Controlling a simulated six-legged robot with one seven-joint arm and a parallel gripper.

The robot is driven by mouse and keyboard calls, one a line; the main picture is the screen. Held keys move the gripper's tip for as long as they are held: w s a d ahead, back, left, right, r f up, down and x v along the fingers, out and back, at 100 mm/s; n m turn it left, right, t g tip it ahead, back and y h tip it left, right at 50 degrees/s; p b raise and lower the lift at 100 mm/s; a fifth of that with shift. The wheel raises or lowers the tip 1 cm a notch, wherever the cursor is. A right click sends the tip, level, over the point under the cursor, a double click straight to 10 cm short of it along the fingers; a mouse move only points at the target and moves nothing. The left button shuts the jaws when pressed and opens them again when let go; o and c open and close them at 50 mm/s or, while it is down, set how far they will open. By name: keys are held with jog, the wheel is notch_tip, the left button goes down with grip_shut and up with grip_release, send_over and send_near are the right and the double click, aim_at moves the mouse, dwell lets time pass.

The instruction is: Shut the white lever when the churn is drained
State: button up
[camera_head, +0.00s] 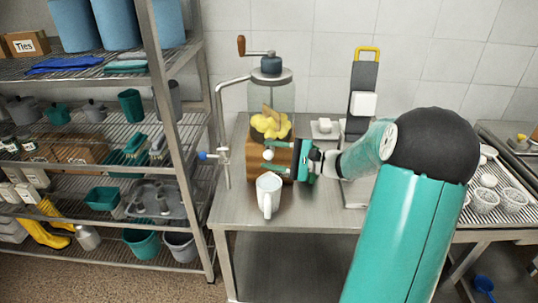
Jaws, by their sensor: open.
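The churn (284,98) is a clear jar with a dark lid and a wooden-handled crank, standing on a brown wooden block. Yellow lumps lie in the bottom of its jar; I cannot make out any liquid there. A small white knob (268,155), which looks like the end of the white lever, shows at the front of the block. A white jug (268,196) stands on the table below it. My gripper (271,157) is open, its teal fingers pointing left, one above and one below the knob. I cannot tell whether they touch it.
A metal pipe tap with a blue knob (203,155) rises left of the churn. A loaded shelf rack (179,130) fills the left. The table front is clear.

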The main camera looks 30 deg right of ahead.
jog(key=shift+w+a, duration=0.4)
jog(key=shift+a, duration=0.05)
jog(key=shift+c, duration=0.3)
grip_shut()
